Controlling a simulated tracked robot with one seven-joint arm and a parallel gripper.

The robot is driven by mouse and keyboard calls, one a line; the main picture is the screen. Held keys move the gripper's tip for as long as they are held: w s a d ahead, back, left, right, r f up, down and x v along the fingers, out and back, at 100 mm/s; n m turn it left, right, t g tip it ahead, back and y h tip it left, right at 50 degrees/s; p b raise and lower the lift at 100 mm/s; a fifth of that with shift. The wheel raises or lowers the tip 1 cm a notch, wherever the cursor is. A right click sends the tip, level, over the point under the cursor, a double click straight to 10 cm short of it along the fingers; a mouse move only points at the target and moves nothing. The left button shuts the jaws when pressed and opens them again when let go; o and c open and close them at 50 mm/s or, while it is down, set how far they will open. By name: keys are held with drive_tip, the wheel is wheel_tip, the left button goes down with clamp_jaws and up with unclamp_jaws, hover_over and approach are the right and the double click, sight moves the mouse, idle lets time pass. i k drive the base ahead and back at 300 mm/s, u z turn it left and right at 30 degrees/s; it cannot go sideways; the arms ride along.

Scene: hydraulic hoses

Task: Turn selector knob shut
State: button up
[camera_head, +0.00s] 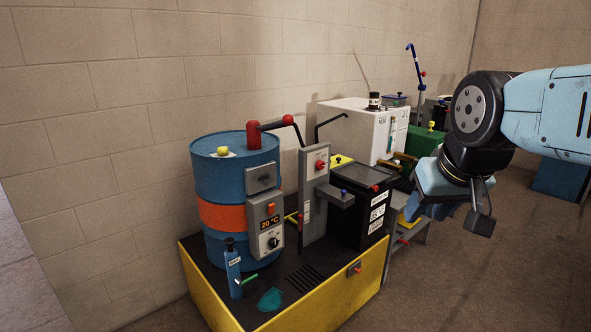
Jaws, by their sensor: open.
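A round black knob (273,242) is on the front of a grey control box (265,222) with a "20 °C" display, mounted on a blue drum with an orange band. A red knob (320,165) is on an upright grey panel (315,195) just to the right. I cannot tell which is the selector knob, nor read either setting. My gripper (448,213) is at the right, open and seemingly empty, pointing down. It is well to the right of both knobs and apart from them.
The drum (212,176) stands on a black-topped yellow base (335,300). A blue bottle (233,272) and a teal cloth (270,299) are at its front. A black box (357,212) stands beside the panel. White and green units (365,128) are behind. Floor at the lower right is clear.

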sight(320, 165)
drive_tip(key=u, duration=0.15)
drive_tip(key=i, duration=1)
drive_tip(key=z, duration=0.05)
